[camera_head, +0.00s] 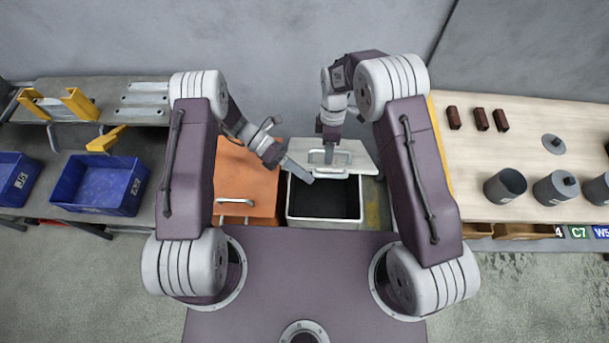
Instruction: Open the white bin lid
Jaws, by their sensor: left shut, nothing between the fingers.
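The white bin (291,208) stands in the middle, in front of my body, and its dark inside shows. Its pale lid (362,159) is raised towards the back, leaving the front of the bin uncovered. A bar handle (341,173) is on the lid. My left gripper (308,178) is shut and empty, its tip over the bin's back left part, close to the lid's front edge. My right gripper (330,154) points down at the lid beside the handle. Its fingers are too small to tell whether they grip anything.
An orange bin (250,181) with a closed lid and a handle stands directly left. Blue crates (101,185) and yellow brackets (78,104) are on the left bench.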

